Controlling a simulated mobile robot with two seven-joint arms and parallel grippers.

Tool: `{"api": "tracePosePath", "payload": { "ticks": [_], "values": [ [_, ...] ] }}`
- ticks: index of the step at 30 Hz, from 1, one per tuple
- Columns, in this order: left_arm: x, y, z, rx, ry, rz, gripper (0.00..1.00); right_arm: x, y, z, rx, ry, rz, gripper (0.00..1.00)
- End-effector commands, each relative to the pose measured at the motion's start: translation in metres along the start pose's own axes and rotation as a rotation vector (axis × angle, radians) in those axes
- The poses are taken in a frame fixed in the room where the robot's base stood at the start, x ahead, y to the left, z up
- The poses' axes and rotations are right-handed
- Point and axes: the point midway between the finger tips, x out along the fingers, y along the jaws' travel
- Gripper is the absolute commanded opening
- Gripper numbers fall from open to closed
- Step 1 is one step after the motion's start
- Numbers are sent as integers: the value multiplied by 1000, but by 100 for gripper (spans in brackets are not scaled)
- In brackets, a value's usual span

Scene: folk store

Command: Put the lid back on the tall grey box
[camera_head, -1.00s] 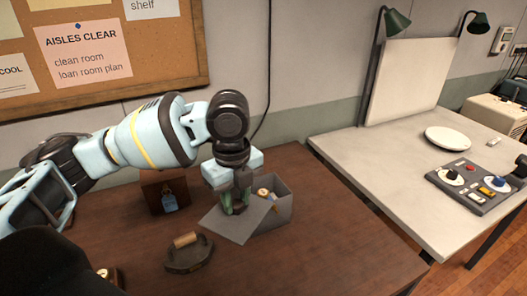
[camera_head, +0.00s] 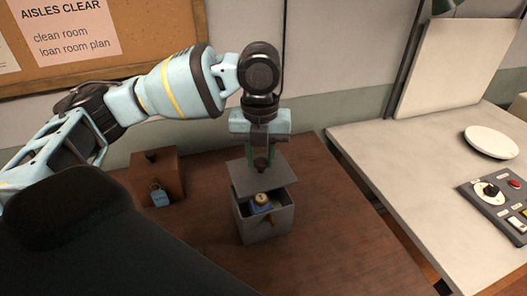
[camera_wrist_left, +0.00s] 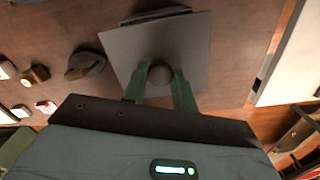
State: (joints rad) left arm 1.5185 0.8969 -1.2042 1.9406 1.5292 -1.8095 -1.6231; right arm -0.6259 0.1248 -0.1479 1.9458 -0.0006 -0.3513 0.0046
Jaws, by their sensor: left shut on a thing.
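The tall grey box (camera_head: 265,228) stands on the brown table, open at the front of its top, with a blue and cream-topped thing (camera_head: 262,203) showing inside. The flat grey lid (camera_head: 245,178) is above the box's rear part, nearly level, and leaves the front of the opening uncovered. Whether it touches the rim I cannot tell. My left gripper (camera_head: 262,160) is shut on the lid's dark round knob (camera_wrist_left: 160,75), with green fingers on either side. The wrist view shows the lid (camera_wrist_left: 130,45) covering most of the box. My right gripper is not in view.
A brown box (camera_head: 170,165) with a blue tag (camera_head: 159,197) stands left of the grey box. Several small objects, including a dark one (camera_wrist_left: 85,65), lie to the left in the wrist view. A pale table (camera_head: 400,170) at right bears a white plate (camera_head: 491,142) and a control panel (camera_head: 500,200).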

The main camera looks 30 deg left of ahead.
Motion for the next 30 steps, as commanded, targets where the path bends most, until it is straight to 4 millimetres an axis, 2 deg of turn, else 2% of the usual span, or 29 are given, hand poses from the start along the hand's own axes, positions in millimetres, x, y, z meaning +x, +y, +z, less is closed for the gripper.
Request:
{"api": "tracePosePath", "payload": {
  "ticks": [11, 21, 30],
  "values": [
    [20, 0, 0, 0, 4, 4, 5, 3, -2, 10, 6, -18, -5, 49],
    [45, 0, 0, -1, 4, 3, 5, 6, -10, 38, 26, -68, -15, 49],
    [60, 0, 0, -1, -1, 0, 5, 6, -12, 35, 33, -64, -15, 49]
  ]
}}
